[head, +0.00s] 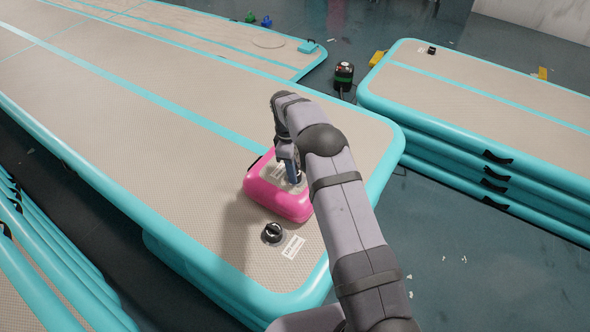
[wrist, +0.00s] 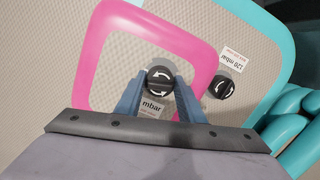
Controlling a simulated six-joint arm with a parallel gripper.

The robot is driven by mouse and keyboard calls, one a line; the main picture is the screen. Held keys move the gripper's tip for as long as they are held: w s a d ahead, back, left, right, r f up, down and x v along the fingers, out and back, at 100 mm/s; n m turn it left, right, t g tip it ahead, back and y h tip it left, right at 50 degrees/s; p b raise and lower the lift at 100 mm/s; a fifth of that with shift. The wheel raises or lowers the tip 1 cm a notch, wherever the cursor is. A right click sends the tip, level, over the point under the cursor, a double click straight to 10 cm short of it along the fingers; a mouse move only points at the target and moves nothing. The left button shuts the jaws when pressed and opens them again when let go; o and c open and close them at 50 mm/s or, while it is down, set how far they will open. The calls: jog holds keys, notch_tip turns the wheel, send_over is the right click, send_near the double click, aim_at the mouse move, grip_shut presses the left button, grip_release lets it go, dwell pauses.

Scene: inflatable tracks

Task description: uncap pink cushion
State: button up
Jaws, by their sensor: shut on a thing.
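The pink cushion (head: 270,200), with a beige top, lies on the end of the long beige and turquoise track (head: 222,208). Its pink rim also shows in the wrist view (wrist: 97,52). A round black cap (wrist: 160,77) with white curved arrows sits on the cushion's top. My gripper (wrist: 160,88) has its two blue fingers on either side of this cap and is shut on it. In the head view, my gripper (head: 291,175) reaches down onto the cushion, and my arm hides part of the cushion and the cap.
Another black cap (head: 272,232) is on the track, just in front of the cushion, beside a white label (head: 292,247). A stack of turquoise tracks (head: 480,150) stands at right. A black pump (head: 343,75) is on the floor behind. The track is otherwise clear around the cushion.

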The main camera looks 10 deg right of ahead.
jog(key=shift+m, duration=0.4)
jog(key=shift+m, duration=1.2)
jog(key=shift+r, duration=0.15)
jog(key=shift+r+p, duration=1.6)
jog(key=shift+r, duration=0.75)
